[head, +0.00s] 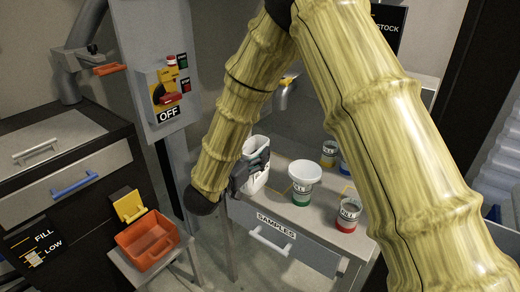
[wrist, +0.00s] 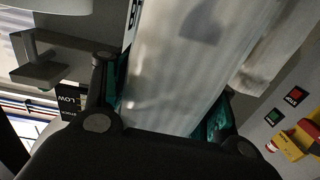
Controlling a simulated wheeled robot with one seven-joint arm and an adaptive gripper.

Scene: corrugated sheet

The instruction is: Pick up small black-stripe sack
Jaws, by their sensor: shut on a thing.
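A small white sack (head: 258,182) is upright at the left end of the samples bench in the head view. My gripper (head: 255,163) is closed around its middle, with dark fingers across it. In the wrist view the pale sack (wrist: 180,65) fills the space between my gripper's fingers (wrist: 168,105), which press on both sides. A grey patch shows on the sack, but I cannot make out a black stripe. I cannot tell if its base touches the bench; my gripper and arm hide part of it.
On the samples bench (head: 318,214), a white-topped tub with a green band (head: 304,182) stands right of the sack. A red-banded cup (head: 348,215), a yellow-banded cup (head: 329,153) and a partly hidden blue one stand farther right. An orange bin (head: 148,240) is at lower left.

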